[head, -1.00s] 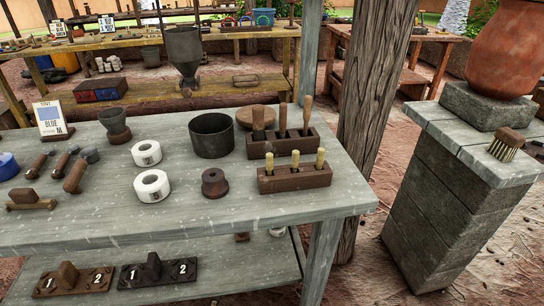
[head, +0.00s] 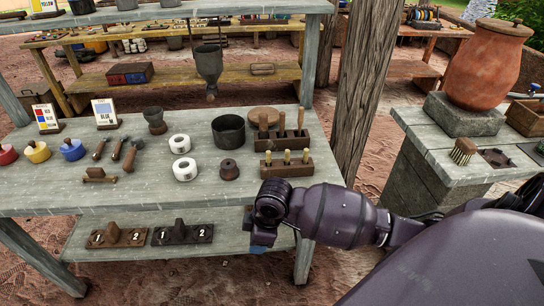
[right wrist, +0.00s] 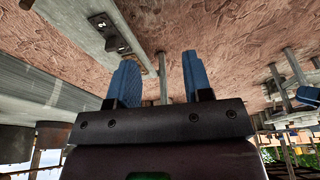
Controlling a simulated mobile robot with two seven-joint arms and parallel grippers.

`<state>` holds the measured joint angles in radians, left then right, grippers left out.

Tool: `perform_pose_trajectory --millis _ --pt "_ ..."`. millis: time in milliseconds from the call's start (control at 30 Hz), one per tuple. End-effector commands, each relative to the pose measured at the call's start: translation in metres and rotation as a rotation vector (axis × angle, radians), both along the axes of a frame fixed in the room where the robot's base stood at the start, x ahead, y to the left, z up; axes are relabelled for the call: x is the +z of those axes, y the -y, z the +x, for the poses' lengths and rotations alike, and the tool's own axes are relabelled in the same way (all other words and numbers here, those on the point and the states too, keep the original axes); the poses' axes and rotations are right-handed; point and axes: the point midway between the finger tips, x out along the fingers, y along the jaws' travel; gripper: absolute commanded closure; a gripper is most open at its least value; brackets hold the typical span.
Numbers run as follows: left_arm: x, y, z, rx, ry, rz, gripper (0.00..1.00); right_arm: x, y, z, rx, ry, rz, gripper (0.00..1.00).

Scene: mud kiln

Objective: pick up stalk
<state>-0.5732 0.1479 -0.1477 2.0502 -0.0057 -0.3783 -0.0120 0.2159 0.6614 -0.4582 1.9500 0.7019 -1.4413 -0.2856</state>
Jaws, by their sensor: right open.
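I cannot make out any object that is clearly a stalk. Slender upright pieces stand in two dark wooden holders on the grey table: pale yellow handles in the front holder (head: 286,169) and brown handles in the rear holder (head: 283,143). My right gripper (head: 259,248) hangs in front of the table, below its top and near the lower shelf. In the right wrist view its two blue fingers (right wrist: 160,78) are apart, with nothing between them. My left gripper is not in view.
The grey table (head: 130,193) carries white rolls, a dark pot (head: 228,132), small tools and colored jars. Its lower shelf holds two numbered blocks (head: 182,233). A wooden post (head: 362,90) stands behind right. A stone stand (head: 420,175) at right bears a clay jar (head: 485,65) and a brush.

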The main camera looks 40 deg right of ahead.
Motion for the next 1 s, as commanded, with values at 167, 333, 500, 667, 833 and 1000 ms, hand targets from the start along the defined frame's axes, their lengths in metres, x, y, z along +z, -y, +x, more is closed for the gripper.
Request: perform_pose_trajectory --millis 167,333,500,667,833,1000 --pt "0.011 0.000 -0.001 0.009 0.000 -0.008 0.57 0.053 0.044 0.054 0.089 -0.061 -0.111 0.54" --pt "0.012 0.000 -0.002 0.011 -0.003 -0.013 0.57 0.102 0.089 0.100 0.112 -0.104 -0.175 0.54" --pt "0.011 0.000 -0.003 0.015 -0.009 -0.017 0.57 0.153 0.127 0.131 0.101 -0.129 -0.204 0.54" --pt "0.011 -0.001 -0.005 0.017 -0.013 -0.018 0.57 0.182 0.146 0.144 0.087 -0.140 -0.210 0.54" --pt "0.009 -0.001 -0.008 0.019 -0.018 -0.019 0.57 0.182 0.151 0.147 0.083 -0.145 -0.210 0.54" --pt "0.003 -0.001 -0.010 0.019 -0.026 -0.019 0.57 0.160 0.150 0.147 0.083 -0.147 -0.208 0.54"
